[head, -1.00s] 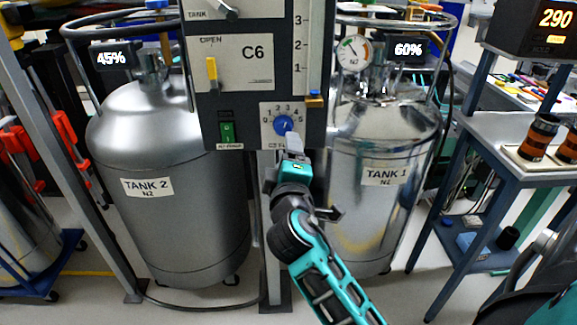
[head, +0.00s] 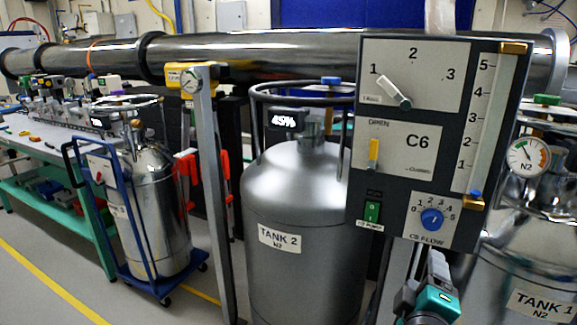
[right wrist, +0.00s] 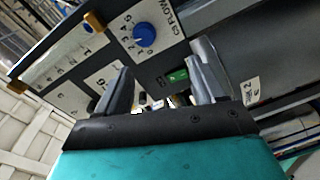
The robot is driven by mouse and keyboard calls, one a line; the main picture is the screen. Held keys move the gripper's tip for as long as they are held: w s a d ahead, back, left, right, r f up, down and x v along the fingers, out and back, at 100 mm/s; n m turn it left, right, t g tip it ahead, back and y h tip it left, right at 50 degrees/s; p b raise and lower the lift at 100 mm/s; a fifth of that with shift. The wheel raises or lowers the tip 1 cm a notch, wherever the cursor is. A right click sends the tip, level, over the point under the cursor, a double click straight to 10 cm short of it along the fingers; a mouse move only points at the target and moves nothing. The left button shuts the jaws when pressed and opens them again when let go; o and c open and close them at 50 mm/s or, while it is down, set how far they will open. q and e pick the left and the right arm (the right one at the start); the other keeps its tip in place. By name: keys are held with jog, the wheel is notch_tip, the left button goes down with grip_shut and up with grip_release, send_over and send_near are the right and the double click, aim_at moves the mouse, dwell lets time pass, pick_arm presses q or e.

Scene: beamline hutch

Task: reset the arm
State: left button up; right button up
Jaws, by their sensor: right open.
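My right gripper (head: 438,266) is low in the head view, just below the C6 control panel (head: 400,205). In the right wrist view its two fingers (right wrist: 160,88) stand apart with nothing between them. The blue C6 flow knob (head: 432,219) is above the gripper and apart from it; it also shows beyond the fingers in the right wrist view (right wrist: 144,34). The panel also carries a yellow lever (head: 374,153), a green switch (head: 371,212) and a grey selector lever (head: 396,93). My left gripper is not in view.
Tank 2 (head: 300,210) stands left of the panel and Tank 1 (head: 525,270) right of it, both close to my right arm. A grey post (head: 211,190) and a smaller tank on a blue cart (head: 155,205) are farther left. Floor is free at lower left.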

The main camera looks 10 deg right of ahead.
pick_arm(q)
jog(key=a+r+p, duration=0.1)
jog(key=p, duration=0.1)
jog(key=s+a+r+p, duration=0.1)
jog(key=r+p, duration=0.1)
jog(key=p, duration=0.1)
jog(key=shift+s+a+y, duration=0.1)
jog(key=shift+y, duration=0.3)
pick_arm(e)
jog(key=s+a+f+m+g+y, duration=0.2)
jog(key=s+a+f+m+y, duration=0.1)
jog(key=s+a+f+y, duration=0.2)
jog(key=s+a+f+m+g+y, duration=0.2)
jog(key=s+a+f+m+y, duration=0.1)
jog(key=s+f, duration=0.6)
notch_tip(320, 180, down, 4)
jog(key=shift+a+f+g+y, duration=0.2)
jog(key=shift+a+g+y, duration=0.1)
jog(key=shift+a+y, duration=0.75)
jog(key=shift+s+d, duration=0.1)
jog(key=shift+d, duration=0.05)
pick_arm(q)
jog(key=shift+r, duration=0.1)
